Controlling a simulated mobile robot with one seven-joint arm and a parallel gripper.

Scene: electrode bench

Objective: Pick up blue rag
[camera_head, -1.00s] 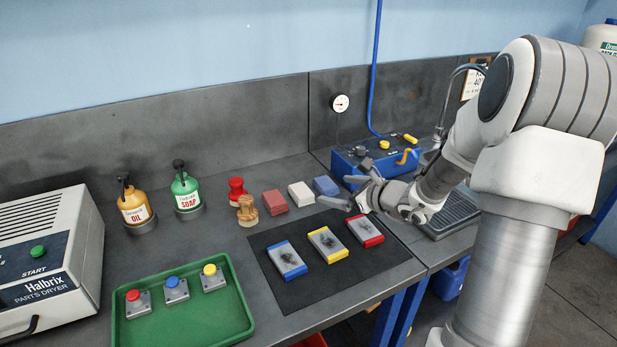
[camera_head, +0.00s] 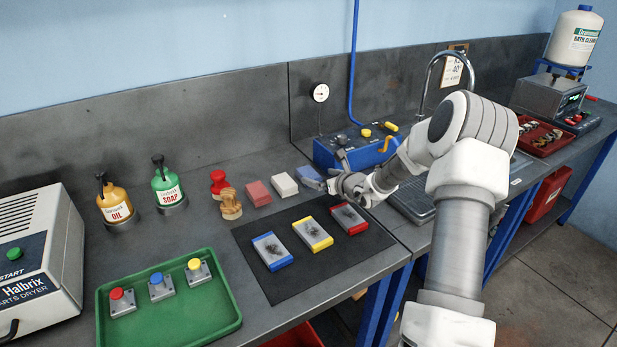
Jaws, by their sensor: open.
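The blue rag (camera_head: 310,175) is a small folded block at the right end of a row of rags on the bench, behind the dark mat. My gripper (camera_head: 331,174) is open, just to the right of the blue rag. One finger points up and the other reaches low beside the rag, partly overlapping its right end in the picture. I cannot tell whether that finger touches the rag. No object shows between the fingers.
A white rag (camera_head: 284,184) and a red rag (camera_head: 258,193) lie left of the blue one. A blue box (camera_head: 345,150) stands close behind my gripper. The dark mat (camera_head: 285,290) in front holds blue, yellow and red-ended blocks.

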